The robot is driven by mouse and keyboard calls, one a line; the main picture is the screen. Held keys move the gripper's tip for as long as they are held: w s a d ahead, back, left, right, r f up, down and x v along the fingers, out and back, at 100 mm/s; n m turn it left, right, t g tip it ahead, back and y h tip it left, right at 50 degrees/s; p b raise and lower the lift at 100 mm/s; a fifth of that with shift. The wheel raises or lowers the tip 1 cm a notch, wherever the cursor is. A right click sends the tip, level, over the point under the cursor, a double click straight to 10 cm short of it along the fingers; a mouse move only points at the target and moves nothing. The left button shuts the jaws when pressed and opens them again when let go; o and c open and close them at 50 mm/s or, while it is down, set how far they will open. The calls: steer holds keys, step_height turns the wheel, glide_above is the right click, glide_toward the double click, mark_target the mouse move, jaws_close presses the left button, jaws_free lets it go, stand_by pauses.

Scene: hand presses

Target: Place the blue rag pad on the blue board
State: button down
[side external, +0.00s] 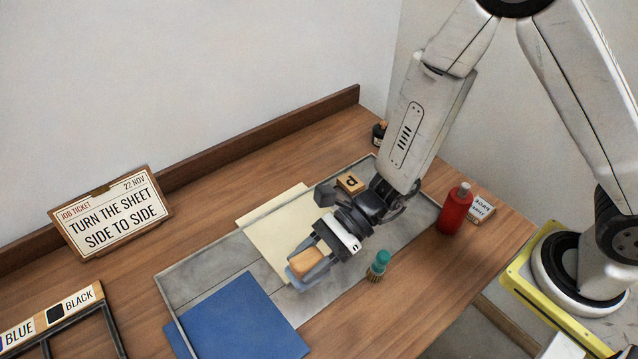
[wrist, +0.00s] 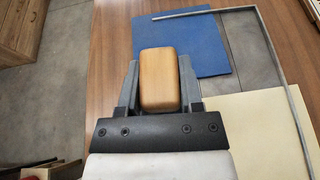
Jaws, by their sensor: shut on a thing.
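My gripper (side external: 312,264) is shut on a tan, wooden-looking block, the back of the rag pad (side external: 308,261). In the wrist view the pad (wrist: 159,80) sits between the two grey fingers of my gripper (wrist: 159,85). Its underside is mostly hidden, so I cannot clearly see the blue rag. The flat blue board (side external: 240,318) lies at the front left end of the grey tray, overlapping its left rim. In the wrist view the blue board (wrist: 205,47) is beyond the pad. The pad is held to the right of the board in the side view, apart from it.
A cream sheet (side external: 275,235) lies on the grey tray (side external: 195,262), whose rim (side external: 170,304) is thin. A job ticket sign (side external: 110,212) stands at left.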

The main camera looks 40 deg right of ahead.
steer(key=s+a, duration=0.5)
steer(key=s, duration=0.1)
steer(key=shift+s+a+r+n+g, duration=0.2)
steer(key=shift+s+n+g, duration=0.1)
steer(key=shift+s+g, duration=0.1)
steer(key=shift+w, duration=0.1)
glide_above(233, 339)
steer(key=s+d, duration=0.1)
step_height(233, 339, down, 8)
steer(key=shift+s+f, duration=0.1)
steer(key=shift+f, duration=0.05)
steer(key=shift+w+a+f, duration=0.3)
steer(key=shift+w+f, duration=0.05)
steer(key=shift+f, duration=0.2)
steer(key=shift+f, duration=0.1)
steer(key=shift+w+a+f, duration=0.15)
steer(key=shift+a, duration=0.05)
steer(key=shift+f, duration=1.55)
